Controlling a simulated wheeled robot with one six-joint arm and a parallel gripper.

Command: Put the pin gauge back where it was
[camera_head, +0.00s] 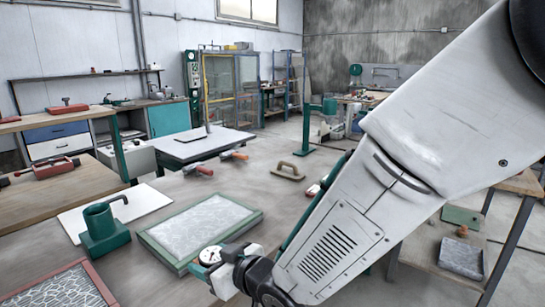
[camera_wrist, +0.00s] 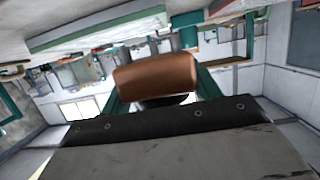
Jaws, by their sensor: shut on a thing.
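A round white dial with dark marks (camera_head: 210,256), seemingly the pin gauge, shows at the end of my arm in the head view, above the near right corner of the green-framed panel. In the wrist view a brown, rounded piece (camera_wrist: 157,74), seemingly part of the held gauge, sits in front of my gripper (camera_wrist: 160,99). The gripper is shut on it; the fingertips are mostly hidden. A green holder with a round cup and a bent rod (camera_head: 104,228) stands on the bench at the left, apart from the gauge. I cannot tell which spot the gauge came from.
The green-framed panel with a grey face (camera_head: 202,226) lies on the bench under my wrist. A white board (camera_head: 150,203) lies behind the green holder. A red-framed tray (camera_head: 62,291) is at the near left. Orange-handled tools (camera_head: 198,171) and a brown handled float (camera_head: 287,172) lie farther back.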

